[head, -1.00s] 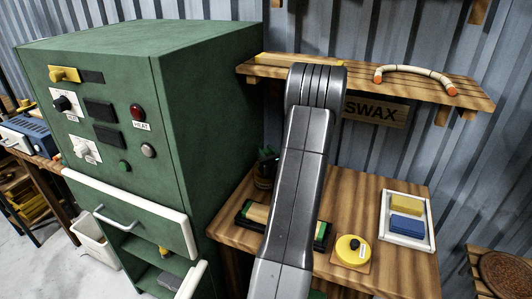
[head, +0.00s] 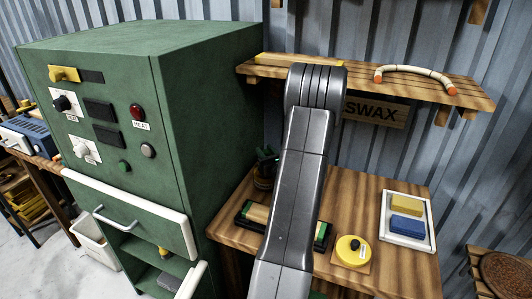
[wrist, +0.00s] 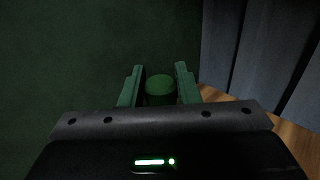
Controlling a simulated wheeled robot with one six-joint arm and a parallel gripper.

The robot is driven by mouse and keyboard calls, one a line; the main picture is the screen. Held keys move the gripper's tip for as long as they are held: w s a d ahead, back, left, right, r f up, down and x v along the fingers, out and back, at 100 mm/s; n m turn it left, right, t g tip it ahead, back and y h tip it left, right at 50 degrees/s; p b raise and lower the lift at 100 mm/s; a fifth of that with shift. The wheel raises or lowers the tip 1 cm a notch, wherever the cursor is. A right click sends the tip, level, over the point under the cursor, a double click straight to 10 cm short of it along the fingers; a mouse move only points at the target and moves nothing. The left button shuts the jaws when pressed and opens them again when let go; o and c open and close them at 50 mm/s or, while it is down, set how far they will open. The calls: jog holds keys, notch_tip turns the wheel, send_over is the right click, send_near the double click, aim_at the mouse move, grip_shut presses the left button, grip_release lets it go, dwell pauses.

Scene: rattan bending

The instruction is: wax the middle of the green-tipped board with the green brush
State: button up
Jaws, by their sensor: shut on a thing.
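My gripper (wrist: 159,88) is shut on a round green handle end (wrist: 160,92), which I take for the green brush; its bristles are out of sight. In the head view, dark green shapes (head: 266,157) show just above a dark jar (head: 263,178) at the back left of the wooden table. My arm hides much of that spot. A pale wooden board (head: 258,213) lies in a dark holder (head: 243,220) in front of the jar.
The green cabinet (head: 210,120) stands close on the left. A slatted shelf (head: 455,88) with a curved rattan piece (head: 415,72) overhangs the table (head: 350,200). A yellow round tin (head: 350,249) and a white tray (head: 406,240) with yellow and blue blocks sit to the right.

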jog(key=shift+f, duration=0.2)
jog(key=shift+r+p, duration=1.55)
jog(key=shift+r, duration=2.1)
jog(key=shift+f, duration=0.1)
